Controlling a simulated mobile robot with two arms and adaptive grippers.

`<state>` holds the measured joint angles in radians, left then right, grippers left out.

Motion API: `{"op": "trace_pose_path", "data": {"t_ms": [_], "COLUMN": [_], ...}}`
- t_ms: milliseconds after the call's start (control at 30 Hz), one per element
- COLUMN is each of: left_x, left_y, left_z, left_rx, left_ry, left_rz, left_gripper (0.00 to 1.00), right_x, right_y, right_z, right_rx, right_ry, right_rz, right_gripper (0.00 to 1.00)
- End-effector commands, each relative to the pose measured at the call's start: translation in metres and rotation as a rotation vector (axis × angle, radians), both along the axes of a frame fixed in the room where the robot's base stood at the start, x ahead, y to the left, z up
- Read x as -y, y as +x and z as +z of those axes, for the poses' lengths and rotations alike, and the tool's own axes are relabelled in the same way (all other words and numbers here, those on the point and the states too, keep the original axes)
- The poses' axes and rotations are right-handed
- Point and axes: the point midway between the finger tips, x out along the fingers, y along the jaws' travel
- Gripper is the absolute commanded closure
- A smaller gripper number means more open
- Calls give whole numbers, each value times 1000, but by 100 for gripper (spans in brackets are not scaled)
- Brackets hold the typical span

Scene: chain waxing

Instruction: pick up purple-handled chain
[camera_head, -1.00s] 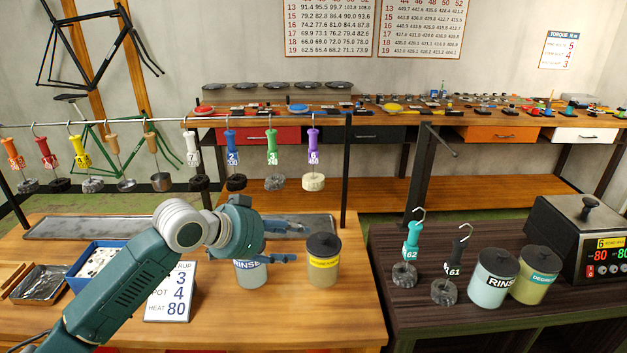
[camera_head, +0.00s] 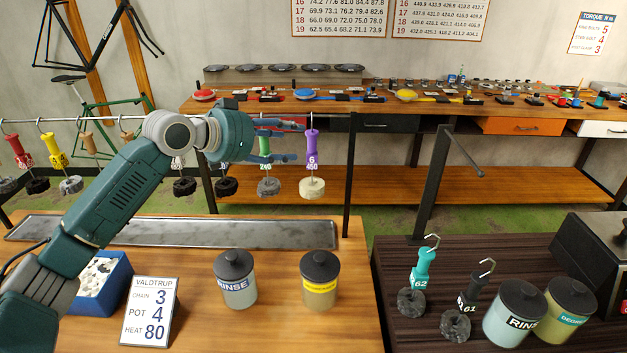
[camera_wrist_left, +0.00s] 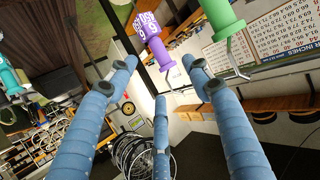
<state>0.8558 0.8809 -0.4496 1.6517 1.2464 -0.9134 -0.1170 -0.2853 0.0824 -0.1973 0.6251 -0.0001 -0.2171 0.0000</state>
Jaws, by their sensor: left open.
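The purple-handled chain (camera_head: 312,146) hangs by its hook from the horizontal rail, with a pale chain coil (camera_head: 312,187) at its bottom. My left gripper (camera_head: 286,127) is raised to the rail's height, just left of the purple handle and partly in front of the green-handled chain (camera_head: 265,148). Its fingers are spread and hold nothing. In the left wrist view, the purple handle (camera_wrist_left: 152,36) shows beyond and between the fingertips (camera_wrist_left: 160,78), seemingly apart from them. The green handle (camera_wrist_left: 220,14) is at the upper right there. My right gripper is not in view.
Other chains, such as the yellow-handled one (camera_head: 54,148), hang further left on the rail (camera_head: 335,116). Two hooked chains stand on the dark table (camera_head: 395,262) at right.

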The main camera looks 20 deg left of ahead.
Motion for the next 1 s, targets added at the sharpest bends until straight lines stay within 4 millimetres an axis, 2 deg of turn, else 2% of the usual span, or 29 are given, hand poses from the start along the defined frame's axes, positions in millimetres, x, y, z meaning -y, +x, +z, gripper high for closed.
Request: {"op": "trace_pose_path", "data": {"t_ms": [33,100,233,367,467,600,900,1000], "left_x": [4,7,11,19,26,33,35,35], "left_y": [7,14,20,31,43,57,61,61], "left_z": [1,-3,-8,-10,-15,-24,-29,-29], "left_rx": [-1,0,-1,-2,-3,0,1,1], "left_ry": [-4,-1,0,0,-1,-1,1,1], "left_rz": [-1,0,0,-1,0,0,1,1], "left_gripper": [50,50,50,50,50,50,50,70], "right_x": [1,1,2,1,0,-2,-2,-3], "right_y": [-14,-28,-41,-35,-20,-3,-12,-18], "right_z": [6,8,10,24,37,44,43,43], "right_rx": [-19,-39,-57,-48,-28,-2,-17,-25], "right_ry": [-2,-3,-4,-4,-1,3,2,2], "right_rz": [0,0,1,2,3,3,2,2], "right_gripper": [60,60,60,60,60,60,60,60]}}
